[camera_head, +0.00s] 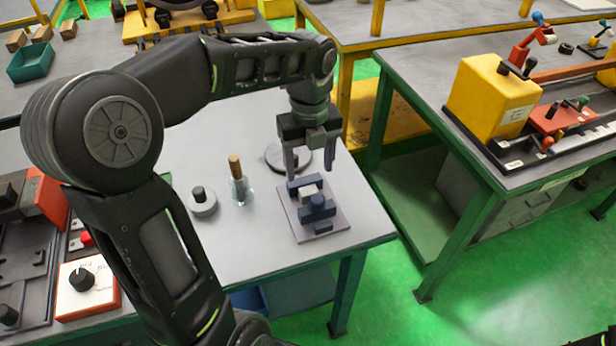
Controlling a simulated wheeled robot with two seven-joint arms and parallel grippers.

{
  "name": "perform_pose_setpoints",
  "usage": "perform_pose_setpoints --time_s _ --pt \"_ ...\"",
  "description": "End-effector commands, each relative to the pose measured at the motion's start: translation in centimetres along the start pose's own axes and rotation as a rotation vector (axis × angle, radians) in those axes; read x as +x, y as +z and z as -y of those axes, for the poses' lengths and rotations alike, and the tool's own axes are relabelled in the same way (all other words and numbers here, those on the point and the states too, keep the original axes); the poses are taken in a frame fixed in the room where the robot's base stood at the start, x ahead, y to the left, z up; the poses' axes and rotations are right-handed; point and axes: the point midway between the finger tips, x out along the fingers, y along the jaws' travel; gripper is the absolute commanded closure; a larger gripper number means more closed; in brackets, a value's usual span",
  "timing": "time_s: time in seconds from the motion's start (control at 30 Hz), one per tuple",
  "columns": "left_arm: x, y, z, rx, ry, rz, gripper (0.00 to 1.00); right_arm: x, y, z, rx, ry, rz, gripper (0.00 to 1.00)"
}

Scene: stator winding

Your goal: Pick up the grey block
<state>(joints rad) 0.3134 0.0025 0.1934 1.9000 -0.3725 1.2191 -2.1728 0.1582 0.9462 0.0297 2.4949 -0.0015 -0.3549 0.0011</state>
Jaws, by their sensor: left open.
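A small grey block (309,195) sits among dark blue blocks (318,210) on a flat grey plate (338,222) near the table's right front corner. My left gripper (310,165) points down just above the back part of this plate. Its two fingers are apart, with nothing visible between them. The fingertips appear to be above and slightly behind the grey block; whether they touch the dark blue block at the back, I cannot tell.
Left of the plate stand a glass jar with a brown stick (238,185) and a round grey piece with a black knob (201,203). A dark round disc (274,157) lies behind. A green workbench (430,105) with a yellow machine (490,95) stands to the right, across a gap.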

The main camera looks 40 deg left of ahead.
Motion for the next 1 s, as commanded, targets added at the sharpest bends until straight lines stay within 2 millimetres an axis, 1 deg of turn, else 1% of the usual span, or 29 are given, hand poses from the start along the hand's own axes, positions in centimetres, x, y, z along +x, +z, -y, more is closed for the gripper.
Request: perform_pose_setpoints --time_s 0.33,0.6,0.9,1.0 --pt "0.1 0.0 0.0 -0.001 0.000 -0.001 0.36 0.0 0.1 -0.1 0.001 0.001 0.001 0.51" --pt "2.5 -0.1 0.0 -0.002 0.001 -0.002 0.36 -0.1 0.0 0.0 0.001 0.000 0.001 0.51" --pt "2.7 0.0 0.0 -0.002 0.000 -0.001 0.36 -0.1 0.0 0.0 0.001 0.000 0.001 0.51" --pt "3.2 0.0 0.0 -0.002 0.000 -0.002 0.36 -0.2 0.0 0.1 0.001 0.000 0.001 0.51"
